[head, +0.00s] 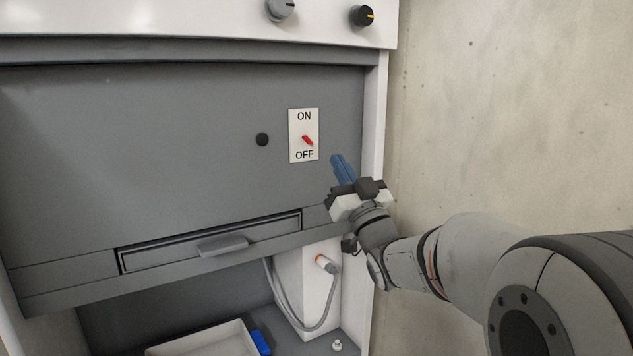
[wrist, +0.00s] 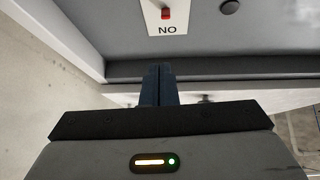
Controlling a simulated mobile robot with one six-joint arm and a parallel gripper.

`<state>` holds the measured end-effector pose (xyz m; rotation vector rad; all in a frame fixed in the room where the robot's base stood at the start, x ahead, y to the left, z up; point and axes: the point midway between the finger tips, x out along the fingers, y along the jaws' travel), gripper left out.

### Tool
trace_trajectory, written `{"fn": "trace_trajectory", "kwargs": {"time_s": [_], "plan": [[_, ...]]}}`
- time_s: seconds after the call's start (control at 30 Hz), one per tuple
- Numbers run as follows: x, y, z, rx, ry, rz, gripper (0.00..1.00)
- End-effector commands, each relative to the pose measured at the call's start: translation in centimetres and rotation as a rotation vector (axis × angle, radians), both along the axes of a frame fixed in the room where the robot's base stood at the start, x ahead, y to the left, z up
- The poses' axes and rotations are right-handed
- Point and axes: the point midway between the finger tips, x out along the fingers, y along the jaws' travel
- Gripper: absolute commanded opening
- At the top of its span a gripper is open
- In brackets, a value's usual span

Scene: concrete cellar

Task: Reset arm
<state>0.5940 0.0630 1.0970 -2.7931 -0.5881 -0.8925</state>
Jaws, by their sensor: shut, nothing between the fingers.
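My gripper (head: 337,158) is at the right side of the grey cabinet panel (head: 180,140), just below and to the right of the ON/OFF switch plate (head: 294,140). Its blue fingers are together and hold nothing. The fingers appear apart from the lever. My arm reaches in from the lower right.
A drawer (head: 150,258) with a grey handle (head: 223,245) lies below the panel. Under it are a white box (head: 291,290) with a plug and cable, a white tray (head: 200,340) and a blue object (head: 260,342). A concrete wall (head: 510,110) stands to the right.

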Motion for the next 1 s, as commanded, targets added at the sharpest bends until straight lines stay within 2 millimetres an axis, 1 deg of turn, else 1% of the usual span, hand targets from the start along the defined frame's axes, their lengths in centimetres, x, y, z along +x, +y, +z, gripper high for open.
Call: {"fn": "trace_trajectory", "kwargs": {"time_s": [0.03, 0.17, 0.27, 0.33, 0.47, 0.57, 0.67, 0.7, 0.77, 0.8, 0.87, 0.9, 1.0], "plan": [[0.1, -0.4, 1.3, -0.012, 0.058, -0.034, 0.0], [0.4, -1.9, 1.1, -0.06, 0.276, -0.146, 0.0], [-0.2, -3.2, 0.1, -0.099, 0.46, -0.222, 0.0], [-1.1, -4.0, -0.8, -0.127, 0.59, -0.267, 0.0], [-3.9, -5.4, -2.7, -0.181, 0.839, -0.33, 0.0], [-7.0, -6.2, -4.1, -0.225, 1.031, -0.359, 0.0], [-10.8, -6.7, -5.2, -0.268, 1.226, -0.371, 0.0], [-12.5, -6.8, -5.6, -0.286, 1.305, -0.371, 0.0], [-15.2, -6.9, -6.1, -0.312, 1.421, -0.365, 0.0], [-17.1, -7.0, -6.3, -0.331, 1.497, -0.357, 0.0], [-19.9, -6.9, -6.6, -0.355, 1.603, -0.342, 0.0], [-21.6, -6.8, -6.7, -0.372, 1.668, -0.328, 0.0], [-25.3, -6.6, -6.9, -0.405, 1.8, -0.295, 0.0]]}}
